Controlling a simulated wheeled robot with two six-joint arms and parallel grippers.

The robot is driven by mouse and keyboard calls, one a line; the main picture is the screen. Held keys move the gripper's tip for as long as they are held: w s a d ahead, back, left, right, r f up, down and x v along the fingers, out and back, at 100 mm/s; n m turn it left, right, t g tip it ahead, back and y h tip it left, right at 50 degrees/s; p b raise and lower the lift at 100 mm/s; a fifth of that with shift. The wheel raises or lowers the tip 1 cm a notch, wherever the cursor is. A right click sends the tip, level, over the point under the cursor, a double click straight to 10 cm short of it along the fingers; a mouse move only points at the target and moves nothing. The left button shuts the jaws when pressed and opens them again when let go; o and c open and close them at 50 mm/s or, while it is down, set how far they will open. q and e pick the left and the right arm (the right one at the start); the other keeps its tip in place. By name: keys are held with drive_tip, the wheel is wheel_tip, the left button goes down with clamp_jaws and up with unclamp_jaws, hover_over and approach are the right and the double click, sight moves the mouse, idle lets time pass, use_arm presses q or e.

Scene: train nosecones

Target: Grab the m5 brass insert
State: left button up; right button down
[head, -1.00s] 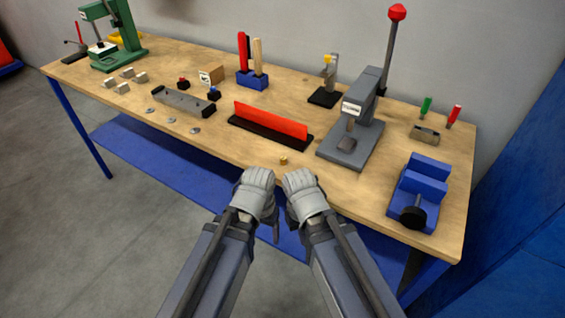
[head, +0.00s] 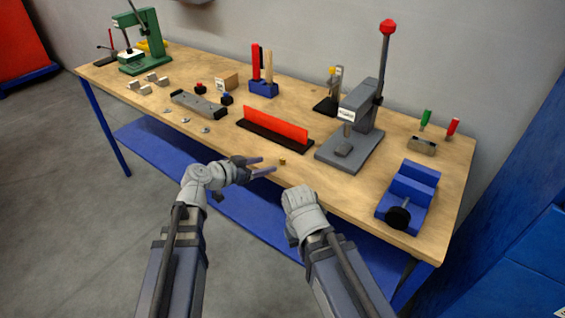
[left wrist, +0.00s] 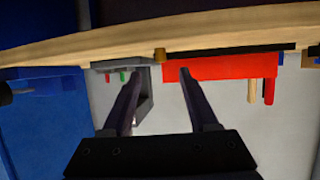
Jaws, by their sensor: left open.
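The brass insert (head: 282,161) is a small gold-brown piece standing on the wooden bench top near its front edge, in front of the red bar. In the left wrist view the insert (left wrist: 160,54) shows small, past the fingertips and between their lines, with the picture upside down. My left gripper (head: 268,165) is open and empty, its fingers pointing right toward the insert, a short gap apart from it. It also shows in the left wrist view (left wrist: 158,72). My right arm's hand (head: 305,212) is in front of the bench edge, its fingers hidden.
A red bar on a black base (head: 275,128) lies behind the insert. A grey lever press (head: 350,140) stands right of it, and a blue vise (head: 408,195) at the right end. Small metal pieces (head: 186,120) lie to the left. The bench top around the insert is clear.

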sight(281, 160)
use_arm(q)
drive_tip(key=shift+b+x, duration=1.55)
drive_tip(key=shift+x, duration=2.45)
drive_tip(key=shift+r, duration=0.15)
clamp_jaws()
